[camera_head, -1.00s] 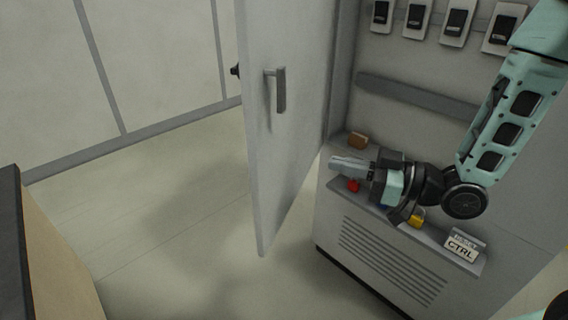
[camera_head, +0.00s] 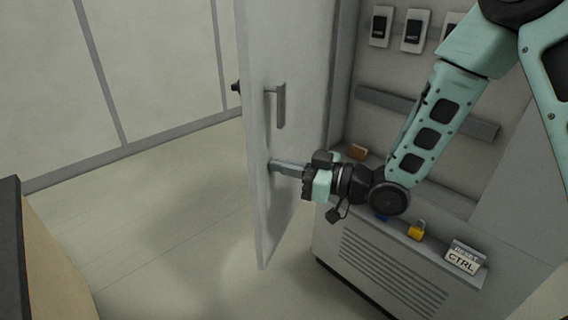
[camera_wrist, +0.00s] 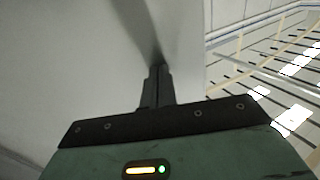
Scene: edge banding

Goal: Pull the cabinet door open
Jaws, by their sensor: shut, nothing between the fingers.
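The grey cabinet door (camera_head: 290,60) stands swung open on the left of the cabinet, with its inner face toward the cabinet's inside. A grey bar handle (camera_head: 281,105) is on the door's face, above my gripper. My gripper (camera_head: 272,166) is shut and empty, with its fingertips at the door's face below the handle. In the wrist view the closed fingers (camera_wrist: 157,72) point at the pale door surface (camera_wrist: 95,50), and a shadow meets the tips. They look touching or nearly so; I cannot tell which.
The open cabinet holds switches (camera_head: 414,30), a grey rail (camera_head: 425,110), a brown block (camera_head: 357,152), a yellow padlock (camera_head: 416,230) and a CTRL sign (camera_head: 463,258) on its lower ledge. A wooden-sided dark-topped piece (camera_head: 45,260) stands at front left. The floor (camera_head: 170,200) left of the door is clear.

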